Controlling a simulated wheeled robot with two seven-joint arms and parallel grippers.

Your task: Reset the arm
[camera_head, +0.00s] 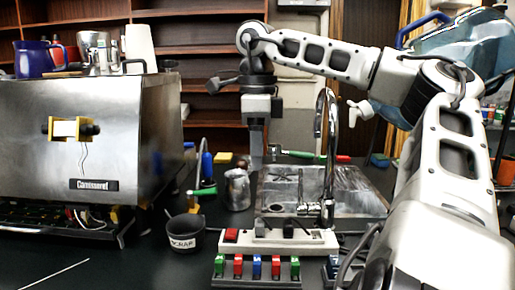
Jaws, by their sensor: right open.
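My right arm comes in from the right, raised, and bends over the back of the black counter. My right gripper (256,160) hangs pointing down near the left side of the metal sink (350,180). It is open, and I see nothing held in it. The gap between its fingers is hard to make out from this angle. My left gripper is not in view.
A steel coffee machine (35,115) stands at left. A metal pitcher (237,190), black scrap cup (186,236), curved tap (322,125) and white power strip (270,243) surround the gripper's area. Coloured switches (257,267) sit in front. The front-left counter is mostly clear.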

